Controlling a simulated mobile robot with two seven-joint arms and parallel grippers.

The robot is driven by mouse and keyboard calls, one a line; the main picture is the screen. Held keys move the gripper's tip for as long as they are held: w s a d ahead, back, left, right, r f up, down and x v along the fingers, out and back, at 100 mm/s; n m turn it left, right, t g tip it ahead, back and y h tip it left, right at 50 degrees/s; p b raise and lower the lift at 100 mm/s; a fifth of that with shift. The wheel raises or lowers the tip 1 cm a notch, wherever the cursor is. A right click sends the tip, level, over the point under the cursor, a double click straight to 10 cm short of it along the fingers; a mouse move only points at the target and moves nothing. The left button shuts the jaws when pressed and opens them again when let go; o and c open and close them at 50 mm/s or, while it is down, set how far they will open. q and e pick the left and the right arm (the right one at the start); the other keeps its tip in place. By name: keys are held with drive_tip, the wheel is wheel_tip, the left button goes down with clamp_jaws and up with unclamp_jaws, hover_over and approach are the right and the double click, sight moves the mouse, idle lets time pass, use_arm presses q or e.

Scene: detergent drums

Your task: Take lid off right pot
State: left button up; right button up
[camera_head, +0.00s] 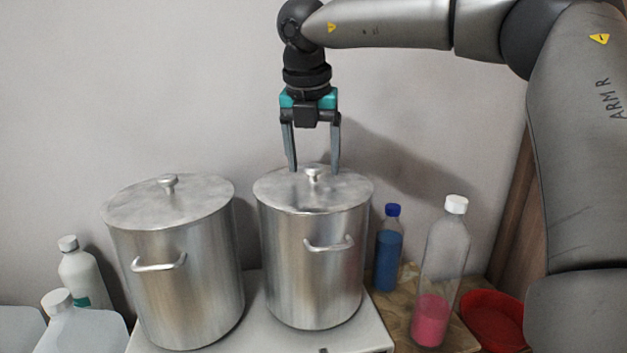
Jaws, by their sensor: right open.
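The right pot (309,270) is a tall steel pot with a side handle. Its flat round lid (343,191) lies on top, with a small knob (315,175) in the middle. My right gripper (314,169) points straight down over this lid. Its fingers are open, one on each side of the knob, with their tips near lid height. I cannot tell whether they touch it. The left pot (188,290) stands beside it with its own lid (150,203) on. My left gripper is not in view.
Both pots stand on a light surface (375,336) in front of a grey wall. At right, on a wooden board, are a blue bottle (388,255), a clear bottle with pink liquid (431,312) and a red bowl (492,312). White bottles (80,272) stand at left.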

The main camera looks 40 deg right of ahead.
clamp_jaws()
idle(0.6)
drive_tip(key=shift+r, duration=0.1)
